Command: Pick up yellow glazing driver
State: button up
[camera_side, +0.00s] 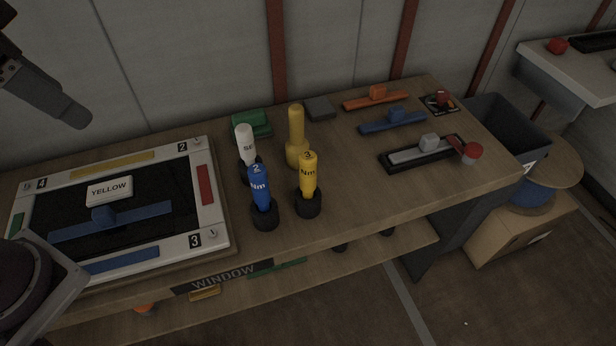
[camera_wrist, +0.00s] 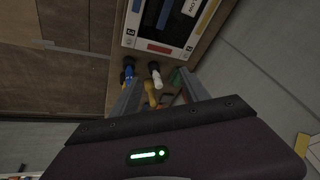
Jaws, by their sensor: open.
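The yellow glazing driver (camera_side: 308,177), marked 3 Nm, stands upright in a black round base on the bench in the side view. A blue driver (camera_side: 260,190), marked 2 Nm, stands just left of it. A taller plain yellow tool (camera_side: 296,128) with a wide foot stands behind it, and a white tool (camera_side: 245,143) stands behind the blue one. In the wrist view my gripper (camera_wrist: 159,84) is open, its fingers apart above the bench. A yellow tool (camera_wrist: 151,92) shows between them; I cannot tell which yellow one. The blue (camera_wrist: 128,72) and white (camera_wrist: 155,76) tools show beyond.
A white-framed window panel (camera_side: 215,190) with a YELLOW label block (camera_side: 110,190) fills the bench's left. Green (camera_side: 251,123) and grey (camera_side: 320,108) blocks, orange (camera_side: 376,98) and blue (camera_side: 393,122) bars, and a black tray (camera_side: 397,163) lie behind and right. The bench's front right is clear.

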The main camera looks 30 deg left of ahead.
jog(key=w+d+f+m+g+h, duration=0.5)
jog(key=w+d+f+m, duration=0.3)
jog(key=w+d+m, duration=0.4)
jog(key=w+r+m+h, duration=0.3)
jog(key=w+r+h, duration=0.55)
jog(key=w, duration=0.25)
send_near(300, 161)
jog(key=w+d+f, duration=0.2)
jog(key=shift+t+h, duration=0.3)
jog(key=shift+h, duration=0.05)
jog(key=x, duration=0.5)
jog(key=s+f+x, duration=0.1)
jog(key=x, duration=0.1)
jog(key=shift+f, duration=0.15)
grip_shut()
